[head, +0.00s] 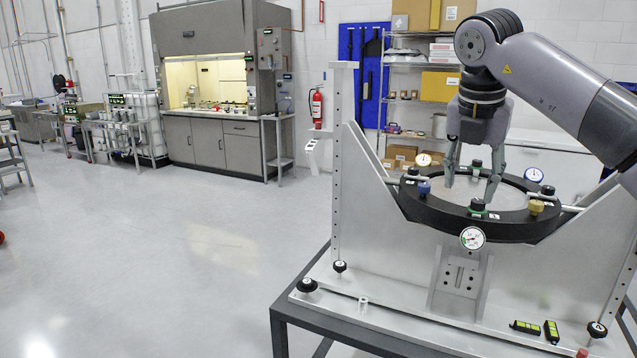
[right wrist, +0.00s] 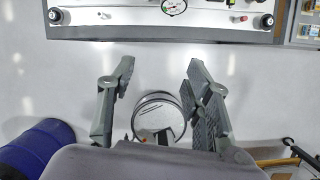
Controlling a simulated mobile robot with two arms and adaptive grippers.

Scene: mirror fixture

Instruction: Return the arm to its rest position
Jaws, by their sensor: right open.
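My right arm comes in from the right in the head view. Its gripper (head: 469,190) points down with its fingers apart and nothing between them. In that view it overlaps the round black ring (head: 440,222) of the mirror fixture. In the right wrist view the open fingers (right wrist: 160,66) hang over pale floor, and the fixture's front plate (right wrist: 110,16) lies beyond at the top. A round grey object (right wrist: 158,116) shows between the fingers in that view; I cannot tell what it is or how far below. My left gripper is not in view.
The fixture stands on a dark-framed table (head: 350,334) with tall side plates; its post (head: 342,130) rises at left. Yellow-black tools (head: 551,332) lie at its front right. A blue drum (right wrist: 36,150) is at lower left in the right wrist view. Open floor (head: 150,250) lies left.

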